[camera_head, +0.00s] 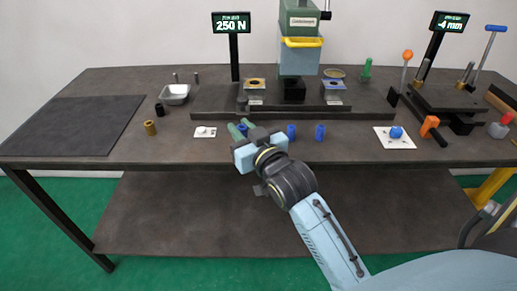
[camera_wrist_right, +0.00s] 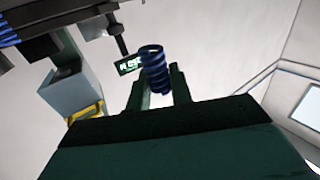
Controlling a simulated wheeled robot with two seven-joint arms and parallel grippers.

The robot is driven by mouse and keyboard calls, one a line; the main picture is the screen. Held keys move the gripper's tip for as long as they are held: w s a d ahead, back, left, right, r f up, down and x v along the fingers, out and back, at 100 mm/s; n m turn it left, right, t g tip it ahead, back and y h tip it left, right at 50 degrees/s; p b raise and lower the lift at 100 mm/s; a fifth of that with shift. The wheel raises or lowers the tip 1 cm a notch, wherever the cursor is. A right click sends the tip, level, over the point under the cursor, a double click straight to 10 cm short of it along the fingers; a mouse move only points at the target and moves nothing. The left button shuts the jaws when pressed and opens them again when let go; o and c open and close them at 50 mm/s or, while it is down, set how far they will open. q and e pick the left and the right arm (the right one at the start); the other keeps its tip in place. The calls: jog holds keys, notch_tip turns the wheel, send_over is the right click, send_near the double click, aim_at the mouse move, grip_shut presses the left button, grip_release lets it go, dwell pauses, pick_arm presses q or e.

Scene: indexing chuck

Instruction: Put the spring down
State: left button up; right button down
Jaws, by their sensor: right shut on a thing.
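My right gripper (camera_head: 241,129) is above the front part of the dark bench, between the small white plate and the blue springs. In the right wrist view its two dark green fingers (camera_wrist_right: 160,92) are shut on a dark blue coiled spring (camera_wrist_right: 154,66), which sticks out past the fingertips. Two other blue springs (camera_head: 291,131) (camera_head: 320,132) stand on the bench to the right of the gripper. My left gripper is not in view.
A press (camera_head: 299,55) stands behind on a dark base, with a display reading 250 N (camera_head: 231,22). A white plate (camera_head: 205,132), a brass cylinder (camera_head: 150,128) and a metal tray (camera_head: 174,95) lie left. A white card (camera_head: 394,143) bears a blue piece (camera_head: 396,132). The dark mat (camera_head: 75,125) is bare.

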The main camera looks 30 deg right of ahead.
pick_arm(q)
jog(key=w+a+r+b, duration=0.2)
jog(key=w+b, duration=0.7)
pick_arm(e)
jog(key=w+d+r+m+h, duration=0.1)
jog(key=w+d+m+h, duration=0.1)
jog(key=w+d, duration=0.65)
jog(key=f, duration=0.1)
jog(key=s+d+f+b, duration=0.1)
jog(key=f, duration=0.3)
jog(key=shift+s+d+f+b, duration=0.1)
jog(key=shift+s+d+b, duration=0.1)
jog(key=shift+b, duration=0.2)
jog(key=shift+f+b, duration=0.75)
jog(key=shift+f, duration=1.05)
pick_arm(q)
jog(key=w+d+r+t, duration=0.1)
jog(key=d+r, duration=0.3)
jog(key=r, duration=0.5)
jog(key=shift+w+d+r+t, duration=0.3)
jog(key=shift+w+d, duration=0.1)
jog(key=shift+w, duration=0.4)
pick_arm(e)
jog(key=shift+f, duration=0.2)
jog(key=shift+f, duration=0.2)
jog(key=c, duration=1.3)
grip_release()
jog(key=shift+o, duration=0.2)
